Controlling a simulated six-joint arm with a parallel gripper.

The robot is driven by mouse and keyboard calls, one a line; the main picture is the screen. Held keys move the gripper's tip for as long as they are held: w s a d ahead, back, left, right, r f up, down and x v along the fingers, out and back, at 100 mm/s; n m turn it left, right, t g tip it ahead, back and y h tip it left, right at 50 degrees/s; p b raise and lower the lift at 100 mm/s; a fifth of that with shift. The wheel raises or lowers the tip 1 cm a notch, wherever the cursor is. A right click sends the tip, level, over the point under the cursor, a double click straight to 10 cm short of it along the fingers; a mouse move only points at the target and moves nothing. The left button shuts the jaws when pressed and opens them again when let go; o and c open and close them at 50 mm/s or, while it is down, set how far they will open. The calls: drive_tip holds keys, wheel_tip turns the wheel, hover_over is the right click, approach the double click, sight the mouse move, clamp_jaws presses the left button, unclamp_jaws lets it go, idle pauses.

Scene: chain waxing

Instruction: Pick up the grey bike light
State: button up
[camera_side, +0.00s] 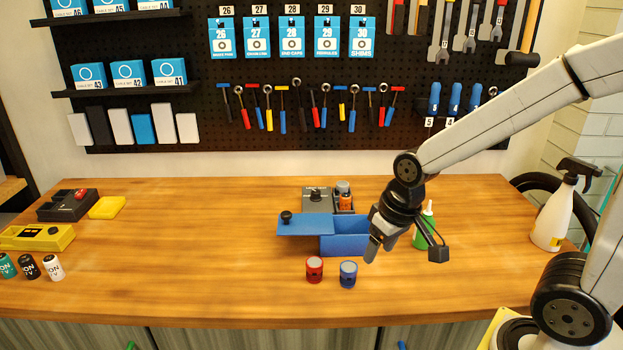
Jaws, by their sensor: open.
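I cannot pick out a grey bike light for sure. A red cylinder with a pale top (315,270) and a blue cylinder with a pale top (348,274) stand upright near the table's front middle. They may be lights. My gripper (379,246) is open and points down above the table, to the right of the blue cylinder and apart from it. It overlaps the right end of a blue box (344,238) in the picture. The box's inside is hidden from this side.
A blue lid (304,225) with a black knob sits at the box's left. A grey unit (317,196) and an orange container (345,200) stand behind. A green bottle (423,232) is right of my gripper; a spray bottle (553,222) stands farther right. Left-middle table is clear.

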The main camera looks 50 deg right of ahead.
drive_tip(key=w+d+m+t+y, duration=0.1)
drive_tip(key=w+d+m+t, duration=0.1)
drive_tip(key=w+d+m, duration=0.3)
drive_tip(key=w+d+m+t+y, duration=0.1)
drive_tip(key=w+d+m+t, duration=0.2)
drive_tip(key=m, duration=1)
drive_tip(key=w+d+m+t+y, duration=0.1)
drive_tip(key=w+d+m+t, duration=0.2)
drive_tip(key=w+d+m, duration=0.4)
drive_tip(key=shift+w+d+r+m, duration=0.1)
drive_tip(key=shift+w+d+m, duration=0.1)
drive_tip(key=shift+w+m, duration=0.4)
drive_tip(key=shift+w+d+r+m, duration=0.1)
drive_tip(key=shift+w+d+m, duration=0.1)
drive_tip(key=shift+w+m, duration=0.35)
drive_tip(key=w+d+m+t+h, duration=0.1)
drive_tip(key=d+m+t+h, duration=0.2)
drive_tip(key=d+m, duration=0.55)
drive_tip(key=n, duration=0.1)
approach(345, 185)
drive_tip(key=shift+s+a+r, duration=0.15)
drive_tip(key=shift+s+r, duration=0.05)
drive_tip(key=shift+s, duration=0.1)
drive_tip(key=shift+w, duration=0.1)
drive_tip(key=shift+x, duration=3.3)
